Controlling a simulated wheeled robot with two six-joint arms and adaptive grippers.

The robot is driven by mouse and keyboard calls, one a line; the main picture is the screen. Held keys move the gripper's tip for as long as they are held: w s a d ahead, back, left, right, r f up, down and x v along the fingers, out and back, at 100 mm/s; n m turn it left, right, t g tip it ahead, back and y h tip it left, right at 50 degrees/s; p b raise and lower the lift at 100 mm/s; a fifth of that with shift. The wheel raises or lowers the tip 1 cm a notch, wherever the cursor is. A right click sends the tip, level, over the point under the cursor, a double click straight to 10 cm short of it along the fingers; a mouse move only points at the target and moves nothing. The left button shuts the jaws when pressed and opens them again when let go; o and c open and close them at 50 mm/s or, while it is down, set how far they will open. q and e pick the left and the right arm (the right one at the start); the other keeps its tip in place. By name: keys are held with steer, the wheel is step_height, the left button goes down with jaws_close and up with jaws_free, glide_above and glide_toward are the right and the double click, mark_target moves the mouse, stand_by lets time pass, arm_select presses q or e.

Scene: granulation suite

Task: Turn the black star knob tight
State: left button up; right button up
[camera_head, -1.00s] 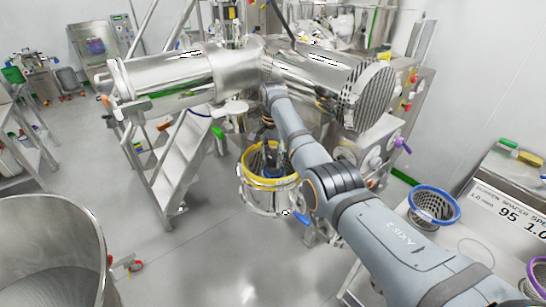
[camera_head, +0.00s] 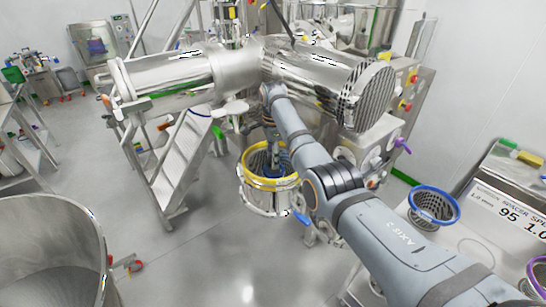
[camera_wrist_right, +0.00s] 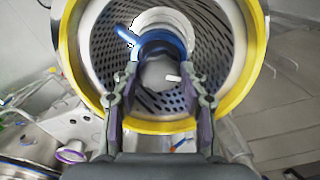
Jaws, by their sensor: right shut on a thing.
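My right gripper (camera_head: 275,170) reaches down into the mouth of a yellow-rimmed vessel (camera_head: 268,203) below the big steel cylinders. In the right wrist view, the fingers of my right gripper (camera_wrist_right: 160,78) reach in over the yellow rim (camera_wrist_right: 68,45) on both sides of a dark blue rounded part (camera_wrist_right: 162,42) with a blue arm pointing up-left. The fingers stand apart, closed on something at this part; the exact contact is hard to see. I cannot make out a black star knob clearly in either view. My left gripper is not in view.
Perforated metal walls (camera_wrist_right: 218,50) surround the fingers closely. Steel steps (camera_head: 180,150) stand left of the vessel. A blue-rimmed basket (camera_head: 434,205) sits on the bench at right, and a large open steel bin (camera_head: 50,245) stands at lower left. The floor between is clear.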

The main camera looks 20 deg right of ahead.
steer(key=shift+r, duration=0.15)
steer(key=o, duration=1.1)
steer(key=shift+o, duration=0.2)
step_height(320, 180, up, 12)
